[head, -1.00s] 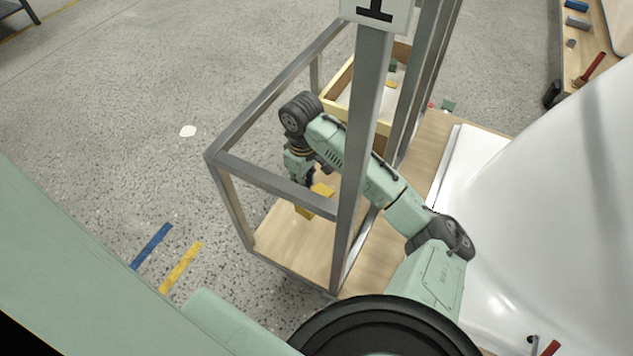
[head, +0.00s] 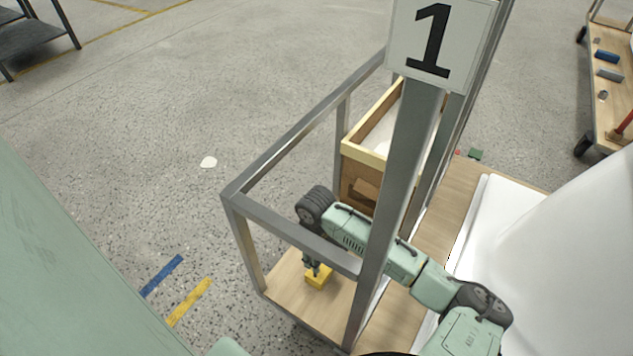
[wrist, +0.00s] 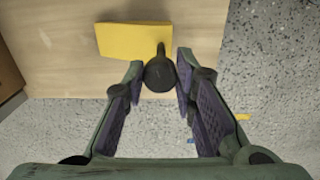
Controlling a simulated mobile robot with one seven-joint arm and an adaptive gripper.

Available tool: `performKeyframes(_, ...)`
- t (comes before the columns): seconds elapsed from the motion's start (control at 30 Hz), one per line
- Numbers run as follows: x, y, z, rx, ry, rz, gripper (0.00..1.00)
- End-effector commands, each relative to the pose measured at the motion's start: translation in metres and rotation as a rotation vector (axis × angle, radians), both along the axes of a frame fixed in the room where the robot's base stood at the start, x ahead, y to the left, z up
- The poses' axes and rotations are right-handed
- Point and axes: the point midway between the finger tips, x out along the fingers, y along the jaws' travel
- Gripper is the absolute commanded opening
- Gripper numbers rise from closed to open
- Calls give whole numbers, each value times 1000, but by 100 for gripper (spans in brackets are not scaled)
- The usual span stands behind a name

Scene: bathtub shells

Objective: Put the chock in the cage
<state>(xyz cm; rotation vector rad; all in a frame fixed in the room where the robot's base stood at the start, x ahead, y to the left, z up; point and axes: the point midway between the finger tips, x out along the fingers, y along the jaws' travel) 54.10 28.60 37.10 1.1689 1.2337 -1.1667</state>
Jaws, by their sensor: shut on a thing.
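The chock is a yellow block (head: 319,279) with a dark round-ended handle, which shows in the wrist view (wrist: 122,40). My gripper (head: 316,266) points down inside the cage. Its fingers (wrist: 160,68) are closed on the dark handle, with the block just beyond the tips. The cage is a grey metal frame (head: 290,131) with a pale wooden floor (head: 300,310) and a sign marked 1. The chock is inside the frame, low over the floor near its front. I cannot tell whether its underside touches the floor.
A wooden box (head: 362,153) stands behind my arm. A thick upright post (head: 392,200) and the front top rail (head: 290,238) are close to my arm. A white tub shell (head: 560,240) fills the right. Bare floor around the chock is clear.

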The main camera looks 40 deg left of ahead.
Motion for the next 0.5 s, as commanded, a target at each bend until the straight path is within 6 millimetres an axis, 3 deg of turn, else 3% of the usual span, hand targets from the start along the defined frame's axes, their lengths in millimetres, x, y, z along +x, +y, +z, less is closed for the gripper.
performKeyframes(0.07, 0, 0, -8, 0, 0, 0, 0)
performKeyframes(0.4, 0, 0, -12, 1, 0, -1, 0)
performKeyframes(0.43, 0, 0, -12, 0, 0, 0, 27)
performKeyframes(0.5, 0, 0, -11, 0, 0, 0, 32)
